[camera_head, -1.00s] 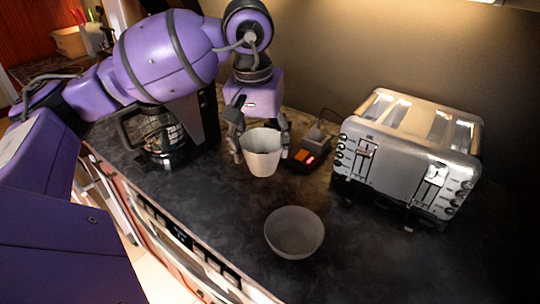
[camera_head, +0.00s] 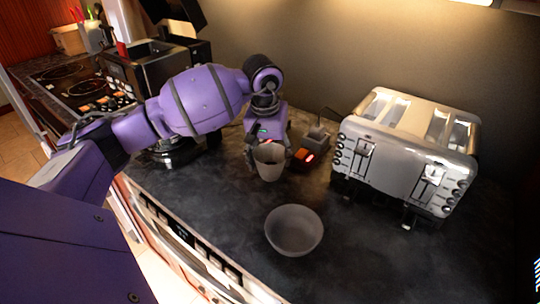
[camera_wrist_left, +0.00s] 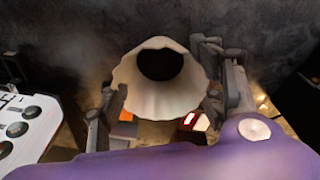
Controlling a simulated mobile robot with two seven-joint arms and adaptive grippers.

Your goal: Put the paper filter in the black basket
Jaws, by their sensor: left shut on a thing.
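The pale, fluted paper filter (camera_head: 269,161) is between the fingers of my left gripper (camera_head: 269,154), which is shut on it. It is just above or at the counter; I cannot tell if it touches. In the left wrist view the filter (camera_wrist_left: 140,95) flares between the fingertips (camera_wrist_left: 162,97), with a dark round centre. A black coffee maker (camera_head: 150,66) with a raised lid and a dark opening on top stands at the back left. I cannot tell whether the black basket is inside it. My right gripper is out of view.
A grey bowl (camera_head: 294,231) sits on the dark counter (camera_head: 215,205). A silver toaster (camera_head: 400,150) stands at the right. A small device with a red display (camera_head: 309,156) is beside the filter. A glass carafe (camera_head: 172,153) is partly hidden by my left arm.

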